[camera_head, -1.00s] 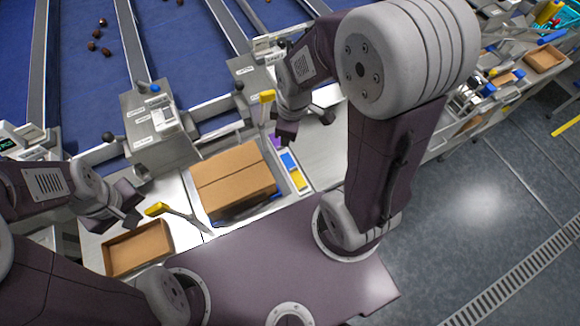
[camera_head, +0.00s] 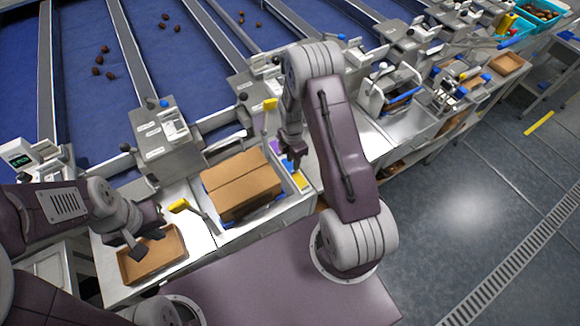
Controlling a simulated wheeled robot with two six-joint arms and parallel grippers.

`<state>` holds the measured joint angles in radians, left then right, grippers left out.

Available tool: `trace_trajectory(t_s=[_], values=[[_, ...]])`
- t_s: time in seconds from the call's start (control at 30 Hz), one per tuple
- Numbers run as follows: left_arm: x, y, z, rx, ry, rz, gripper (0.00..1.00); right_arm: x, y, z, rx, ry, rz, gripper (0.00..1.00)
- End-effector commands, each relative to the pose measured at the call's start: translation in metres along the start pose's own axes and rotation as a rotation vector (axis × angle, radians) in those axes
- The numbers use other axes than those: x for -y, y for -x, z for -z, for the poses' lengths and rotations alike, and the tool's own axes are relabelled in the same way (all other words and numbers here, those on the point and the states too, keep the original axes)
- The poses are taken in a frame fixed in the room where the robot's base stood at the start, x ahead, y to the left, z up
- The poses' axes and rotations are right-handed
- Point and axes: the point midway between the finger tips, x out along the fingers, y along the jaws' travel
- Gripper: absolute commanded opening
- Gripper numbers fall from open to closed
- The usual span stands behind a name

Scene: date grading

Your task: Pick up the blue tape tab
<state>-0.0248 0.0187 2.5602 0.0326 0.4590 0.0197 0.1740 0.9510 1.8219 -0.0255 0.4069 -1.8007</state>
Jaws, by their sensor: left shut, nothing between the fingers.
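The blue tape tab (camera_head: 286,165) lies on a narrow strip right of the cardboard box, between a purple tab (camera_head: 275,147) and a yellow tab (camera_head: 300,181). My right gripper (camera_head: 294,160) points down right at the blue tab and partly covers it. I cannot tell whether it touches the tab, or whether its fingers are open or shut. My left gripper (camera_head: 139,250) is shut and empty, over the open brown tray at the lower left.
The closed cardboard box (camera_head: 240,180) stands in a metal-edged bay. The brown tray (camera_head: 153,256) is to its left, with a yellow-handled tool (camera_head: 179,205) between. Metal stations and blue belts with scattered dates lie behind.

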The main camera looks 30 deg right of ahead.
Motion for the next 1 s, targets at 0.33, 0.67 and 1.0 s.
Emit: trace_trajectory(t_s=[0.33, 0.67, 1.0], values=[[0.0, 0.023, 0.003, 0.0, 0.0, 0.0, 0.0, 0.003, -0.047, -0.001, -0.001, -0.001, 0.003, 0.29], [0.0, 0.022, 0.002, 0.0, 0.0, 0.0, 0.0, 0.002, -0.051, -0.002, 0.0, -0.001, 0.0, 0.07], [0.0, 0.022, 0.002, 0.0, 0.0, 0.0, 0.0, 0.002, -0.051, -0.002, 0.0, -0.001, 0.0, 0.0]])
